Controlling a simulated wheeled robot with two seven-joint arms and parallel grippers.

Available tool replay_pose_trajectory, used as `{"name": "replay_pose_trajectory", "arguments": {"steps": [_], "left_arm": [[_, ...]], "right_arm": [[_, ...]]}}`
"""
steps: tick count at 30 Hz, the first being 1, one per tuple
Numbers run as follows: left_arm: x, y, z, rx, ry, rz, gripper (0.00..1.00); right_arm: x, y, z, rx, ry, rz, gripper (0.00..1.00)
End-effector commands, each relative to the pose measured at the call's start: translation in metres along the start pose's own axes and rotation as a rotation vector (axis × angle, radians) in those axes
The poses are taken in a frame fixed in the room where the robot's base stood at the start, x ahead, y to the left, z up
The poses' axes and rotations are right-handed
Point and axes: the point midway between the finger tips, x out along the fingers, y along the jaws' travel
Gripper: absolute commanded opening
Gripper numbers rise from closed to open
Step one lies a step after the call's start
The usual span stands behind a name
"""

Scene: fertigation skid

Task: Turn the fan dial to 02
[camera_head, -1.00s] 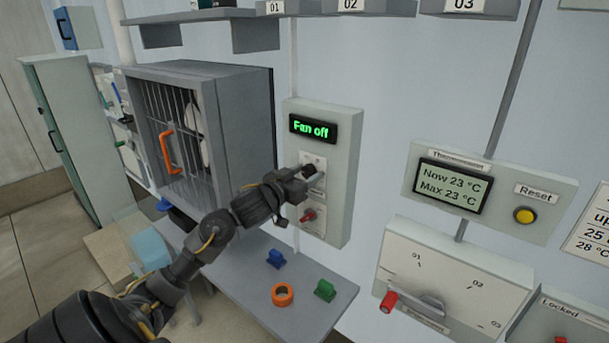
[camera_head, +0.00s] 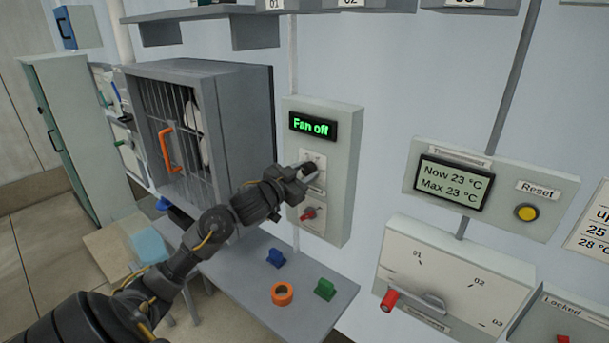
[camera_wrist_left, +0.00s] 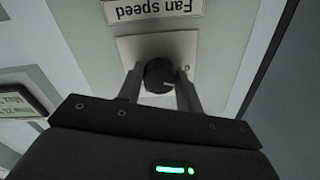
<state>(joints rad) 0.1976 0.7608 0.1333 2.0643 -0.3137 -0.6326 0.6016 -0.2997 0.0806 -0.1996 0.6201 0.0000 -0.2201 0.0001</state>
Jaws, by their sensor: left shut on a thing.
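The fan control box (camera_head: 344,178) is on the wall, and its display (camera_head: 312,127) reads "Fan off" in green. The round black fan dial (camera_wrist_left: 159,75) sits on a light plate under an upside-down "Fan speed" label (camera_wrist_left: 153,9) in the left wrist view. My left gripper (camera_head: 305,172) is at the dial in the head view. In the wrist view its two fingers (camera_wrist_left: 160,90) are on either side of the dial, shut on it. The gripper hides most of the dial plate's markings. My right gripper is not in view.
A red switch (camera_head: 308,214) is just below the dial. A caged fan unit (camera_head: 203,130) with an orange handle stands to the left. A grey shelf (camera_head: 270,300) below holds blue, orange and green pieces. A thermometer panel and another dial panel are to the right.

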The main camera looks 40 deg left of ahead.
Motion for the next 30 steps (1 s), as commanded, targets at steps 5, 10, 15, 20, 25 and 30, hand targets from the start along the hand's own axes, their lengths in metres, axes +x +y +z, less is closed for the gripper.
{"name": "replay_pose_trajectory", "arguments": {"steps": [5, 10, 15, 20, 25, 30], "left_arm": [[0.0, 0.0, 0.002, 0.171, 0.0, 0.0, 0.13], [0.0, 0.0, 0.003, 0.333, 0.0, 0.0, 0.13], [0.0, -0.001, 0.003, 0.494, 0.0, -0.001, 0.13], [0.0, -0.001, 0.002, 0.647, 0.001, -0.001, 0.13], [0.0, -0.001, 0.003, 0.809, 0.0, -0.001, 0.13], [0.0, -0.001, 0.002, 0.97, 0.001, -0.002, 0.13]], "right_arm": [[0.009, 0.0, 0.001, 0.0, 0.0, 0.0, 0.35], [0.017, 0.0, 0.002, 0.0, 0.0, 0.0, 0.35], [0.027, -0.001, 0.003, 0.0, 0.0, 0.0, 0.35], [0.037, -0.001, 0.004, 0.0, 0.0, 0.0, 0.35], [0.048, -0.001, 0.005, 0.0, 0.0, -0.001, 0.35], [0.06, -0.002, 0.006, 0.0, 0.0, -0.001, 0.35]]}}
